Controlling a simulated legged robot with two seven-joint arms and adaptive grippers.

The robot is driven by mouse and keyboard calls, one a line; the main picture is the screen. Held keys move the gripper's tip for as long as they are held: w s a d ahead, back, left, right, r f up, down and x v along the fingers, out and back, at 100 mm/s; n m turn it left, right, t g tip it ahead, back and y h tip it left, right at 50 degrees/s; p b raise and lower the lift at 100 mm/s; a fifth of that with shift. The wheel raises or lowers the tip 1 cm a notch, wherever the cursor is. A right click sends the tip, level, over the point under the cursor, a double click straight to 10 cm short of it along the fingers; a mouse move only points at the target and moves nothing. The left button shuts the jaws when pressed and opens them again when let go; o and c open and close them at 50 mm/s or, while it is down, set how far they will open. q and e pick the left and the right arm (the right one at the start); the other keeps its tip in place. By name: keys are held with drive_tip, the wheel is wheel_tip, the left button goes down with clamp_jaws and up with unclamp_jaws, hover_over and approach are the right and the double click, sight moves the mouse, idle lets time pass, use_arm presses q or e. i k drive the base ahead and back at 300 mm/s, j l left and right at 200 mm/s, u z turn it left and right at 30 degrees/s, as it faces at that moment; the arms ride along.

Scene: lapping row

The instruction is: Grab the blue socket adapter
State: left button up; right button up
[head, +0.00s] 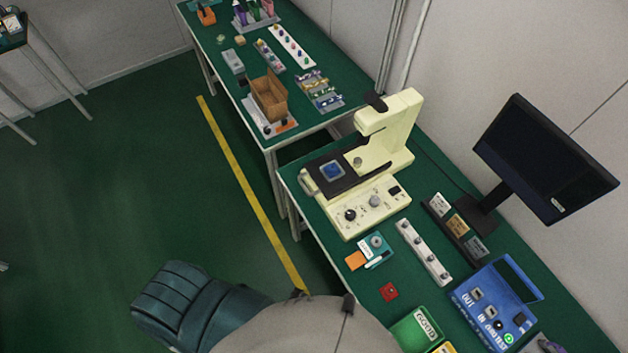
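I cannot single out a blue socket adapter with certainty. On the far bench, a white strip (291,46) and a grey strip (270,55) hold small coloured pieces, some bluish, too small to identify. On the near bench, a pale rail (424,252) carries several small metallic pieces. A flat teal block (379,247) with a round metal part lies left of it. A blue square (332,171) sits on the dark stage of a cream machine (362,208).
An open brown box (269,97) stands on the far bench.

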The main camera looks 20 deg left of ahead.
sight(332, 170)
drive_tip(key=z, duration=0.95)
drive_tip(key=j+z, duration=0.45)
drive_tip(key=k+j+z, duration=0.2)
drive_tip(key=z, duration=0.25)
drive_tip(key=k+j+z, duration=0.2)
drive_tip(key=j+z, duration=0.25)
drive_tip(key=k+j+z, duration=0.2)
drive_tip(key=z, duration=0.25)
